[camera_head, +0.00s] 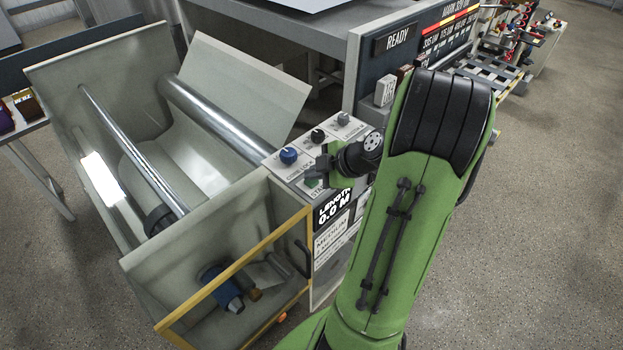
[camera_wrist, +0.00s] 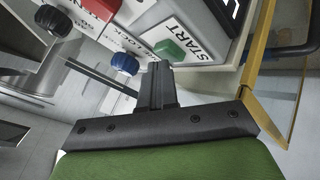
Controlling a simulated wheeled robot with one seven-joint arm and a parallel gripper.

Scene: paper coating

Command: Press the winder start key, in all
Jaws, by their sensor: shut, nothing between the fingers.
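The winder start key is a green block on the winder's key panel (camera_head: 278,169), with the word START printed beside it. In the wrist view the green start key (camera_wrist: 169,49) shows just beyond my fingertips. My gripper (camera_wrist: 158,68) is shut and empty, its fingers pointing toward the key; I cannot tell whether they touch it. In the head view my gripper (camera_head: 322,168) hangs over the panel and hides part of it. A little of the start key (camera_head: 312,183) shows below it. The length display (camera_head: 334,207) reads 0.0 M.
A blue knob (camera_head: 289,155), a black knob (camera_head: 317,136) and a grey knob (camera_head: 343,118) stand on the panel near my gripper. A red key (camera_wrist: 101,7) shows in the wrist view. A yellow-framed guard (camera_head: 235,268) lies in front of the winder.

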